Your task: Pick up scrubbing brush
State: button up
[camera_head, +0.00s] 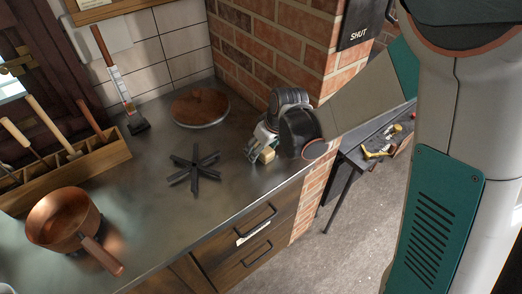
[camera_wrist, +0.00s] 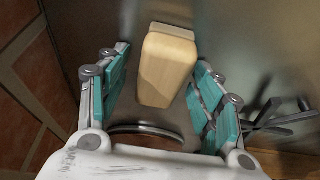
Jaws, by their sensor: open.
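A pale wooden block, which I take to be the scrubbing brush (camera_head: 267,155), lies on the metal counter near its front right edge, by the brick pillar. Its bristles are not visible. In the wrist view the brush (camera_wrist: 167,68) is between my two teal-padded fingers and reaches past their tips. My gripper (camera_head: 261,151) is low over the counter at the brush. It is open, and in the wrist view my gripper (camera_wrist: 161,65) shows a gap on the left side of the brush; the right finger is close to it, and contact cannot be told.
A black star-shaped trivet (camera_head: 194,173) lies left of my gripper. A round wooden board (camera_head: 200,107) is behind. A copper pan (camera_head: 64,222) and wooden tool box (camera_head: 70,173) stand left. A brick pillar (camera_head: 272,50) rises close behind my gripper.

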dwell(0.3)
jog(key=shift+s, duration=0.1)
jog(key=c, duration=1.2)
jog(key=shift+r, duration=0.1)
jog(key=shift+r+p, duration=0.2)
jog(key=shift+p, duration=0.2)
notch_tip(320, 180, up, 20)
jog(key=p, duration=0.6)
jog(key=shift+p, duration=0.35)
jog(key=shift+f, duration=0.1)
